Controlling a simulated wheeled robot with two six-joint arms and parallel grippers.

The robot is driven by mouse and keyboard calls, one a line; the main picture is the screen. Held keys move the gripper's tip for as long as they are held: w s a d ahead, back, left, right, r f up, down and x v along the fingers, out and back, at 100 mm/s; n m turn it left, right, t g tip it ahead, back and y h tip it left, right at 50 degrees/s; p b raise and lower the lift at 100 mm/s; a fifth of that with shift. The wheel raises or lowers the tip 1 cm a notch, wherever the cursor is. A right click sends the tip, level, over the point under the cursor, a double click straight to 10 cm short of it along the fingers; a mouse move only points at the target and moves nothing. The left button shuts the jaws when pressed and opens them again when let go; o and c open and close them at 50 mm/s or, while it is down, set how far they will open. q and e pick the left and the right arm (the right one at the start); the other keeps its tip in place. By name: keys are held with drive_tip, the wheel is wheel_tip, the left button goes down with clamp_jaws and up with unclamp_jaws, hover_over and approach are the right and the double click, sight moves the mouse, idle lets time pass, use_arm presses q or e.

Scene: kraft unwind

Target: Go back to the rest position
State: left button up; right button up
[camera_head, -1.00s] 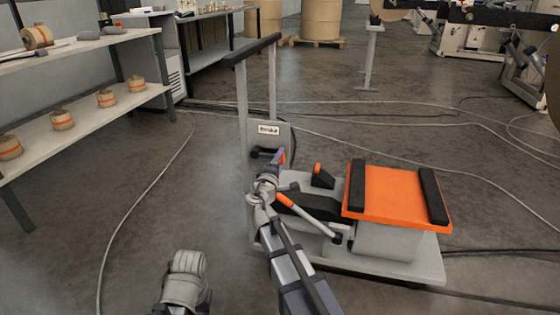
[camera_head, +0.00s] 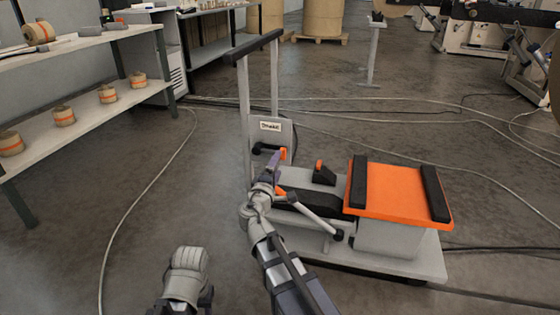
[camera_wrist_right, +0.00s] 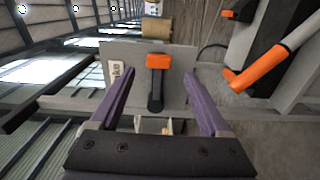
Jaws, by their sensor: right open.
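My right gripper (camera_head: 274,162) is at the left end of the lift cart (camera_head: 405,263), in front of its labelled upright plate (camera_head: 270,126). In the right wrist view its two purple fingers (camera_wrist_right: 160,88) are spread apart. A black lever with an orange end (camera_wrist_right: 158,64) shows in the gap between them, against the grey plate. Nothing is clamped; whether a finger touches the lever cannot be told. My left arm shows only as a grey link (camera_head: 187,270) at the bottom of the head view; its gripper is not visible.
The cart has an orange platform (camera_head: 397,191) with black pads, a tall handle frame (camera_head: 253,47) and an orange-tipped pedal (camera_head: 323,173). A shelf (camera_head: 90,112) with several paper rolls stands at left. Cables (camera_head: 150,187) cross the floor. Open floor lies between shelf and cart.

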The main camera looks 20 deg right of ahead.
drive_tip(key=shift+v, duration=0.95)
drive_tip(key=s+a+f+m+g+y+p, duration=0.3)
drive_tip(key=s+a+f+m+g+p, duration=0.2)
drive_tip(key=s+f+m+g+p, duration=0.5)
drive_tip(key=s+a+f+n+g+y, duration=0.1)
drive_tip(key=s+a+n+g+y, duration=0.15)
drive_tip(key=s+a, duration=0.45)
drive_tip(key=s+a+n+g+y, duration=0.1)
drive_tip(key=s+a+g+y, duration=0.25)
drive_tip(key=s, duration=0.55)
wheel_tip(320, 180, up, 37)
drive_tip(key=a+p, duration=0.1)
drive_tip(key=p, duration=3.7)
drive_tip(key=shift+a+r+m+t, duration=0.15)
drive_tip(key=shift+r+m+t, duration=0.05)
drive_tip(key=shift+m+t, duration=0.2)
